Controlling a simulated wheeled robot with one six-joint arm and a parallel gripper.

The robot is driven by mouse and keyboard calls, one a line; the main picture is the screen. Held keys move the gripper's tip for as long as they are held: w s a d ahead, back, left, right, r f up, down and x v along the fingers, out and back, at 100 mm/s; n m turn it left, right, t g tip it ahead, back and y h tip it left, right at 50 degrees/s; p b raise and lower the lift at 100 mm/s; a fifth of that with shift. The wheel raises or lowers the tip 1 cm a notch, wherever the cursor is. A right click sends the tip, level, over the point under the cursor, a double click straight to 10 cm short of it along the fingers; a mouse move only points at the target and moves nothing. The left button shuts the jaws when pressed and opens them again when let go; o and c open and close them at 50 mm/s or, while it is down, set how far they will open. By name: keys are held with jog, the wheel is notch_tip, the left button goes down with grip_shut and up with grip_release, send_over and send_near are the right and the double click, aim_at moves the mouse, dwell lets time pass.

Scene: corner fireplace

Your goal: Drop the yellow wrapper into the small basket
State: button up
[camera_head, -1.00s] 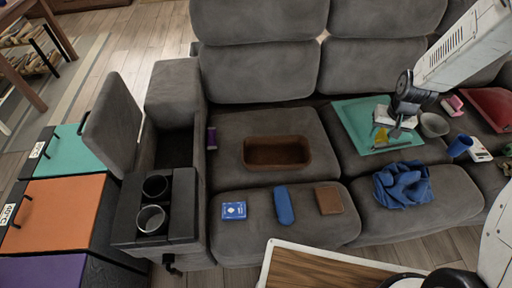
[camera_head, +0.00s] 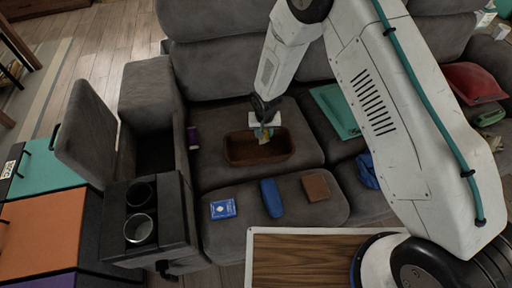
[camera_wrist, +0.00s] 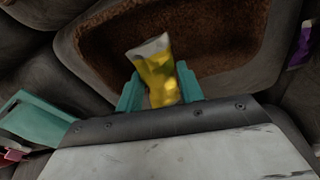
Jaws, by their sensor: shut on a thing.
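The small brown basket (camera_head: 236,150) lies on the grey sofa seat, and its dark fuzzy inside fills the upper part of the wrist view (camera_wrist: 215,35). The yellow wrapper (camera_wrist: 156,72), with a pale top end, stands between the teal fingers of my gripper (camera_wrist: 160,92). My gripper (camera_head: 265,132) is shut on the wrapper and is over the basket in the head view. There the wrapper is small and partly hidden by the gripper. The exact height above the basket floor cannot be told.
A blue card pack (camera_head: 223,209), a blue case (camera_head: 271,198) and a brown wallet (camera_head: 316,187) lie on the seat's front. A teal tray (camera_head: 335,108) is to the right.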

jog(key=shift+f, duration=2.85)
jog(key=o, duration=1)
jog(key=r, duration=0.5)
jog(key=s+r, duration=0.1)
jog(key=r, duration=0.1)
jog(key=shift+r, duration=0.35)
